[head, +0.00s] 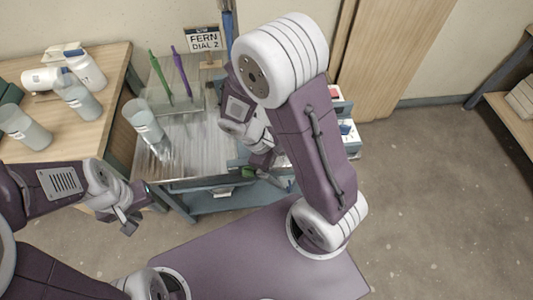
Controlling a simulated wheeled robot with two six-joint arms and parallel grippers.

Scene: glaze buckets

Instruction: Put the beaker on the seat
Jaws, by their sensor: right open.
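A grey translucent cup-like vessel (146,124) with a pale label, which looks like a beaker, stands on the left part of the metal worktop (190,150). Similar vessels (77,98) stand on the wooden table to the left, so I cannot tell which is the task's beaker. I cannot make out a seat. My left gripper (128,222) is low at the left, in front of the wooden table and apart from the vessels; its jaw opening is unclear. My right gripper (268,160) is open over the worktop's front right part, partly hidden by my arm.
A small green object (248,172) lies near my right gripper. Green (160,76) and purple (181,72) upright sticks and a sign (203,39) stand at the worktop's back. The wooden table (112,62) also holds white bottles. Open floor (430,190) is at the right.

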